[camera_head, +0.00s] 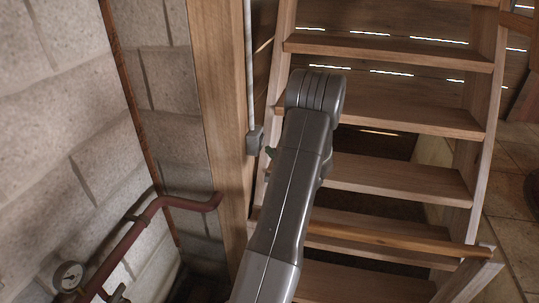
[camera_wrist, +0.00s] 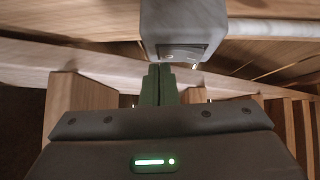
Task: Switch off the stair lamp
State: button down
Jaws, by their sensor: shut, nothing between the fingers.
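A small grey switch box (camera_head: 254,141) is fixed to the wooden post, with a pale conduit (camera_head: 249,70) running up from it. The box (camera_wrist: 183,22) looms large in the wrist view, and a dark panel (camera_wrist: 183,53) with small light marks shows on its near face. My gripper (camera_wrist: 160,70) is shut and empty, its dark green fingertips close to that panel; I cannot tell whether they touch it. I cannot make out the lamp itself.
The wooden post (camera_head: 222,100) stands left of my arm. Wooden stairs (camera_head: 400,115) rise behind and to the right. A red pipe (camera_head: 150,212) with a gauge (camera_head: 70,276) runs along the stone block wall (camera_head: 70,130) at left.

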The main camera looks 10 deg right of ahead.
jog(key=d+f+b+v, duration=0.2)
jog(key=b+v, duration=0.2)
jog(key=v, duration=0.8)
jog(key=shift+w+b, duration=0.25)
jog(key=shift+b, duration=0.15)
jog(key=shift+d, duration=0.1)
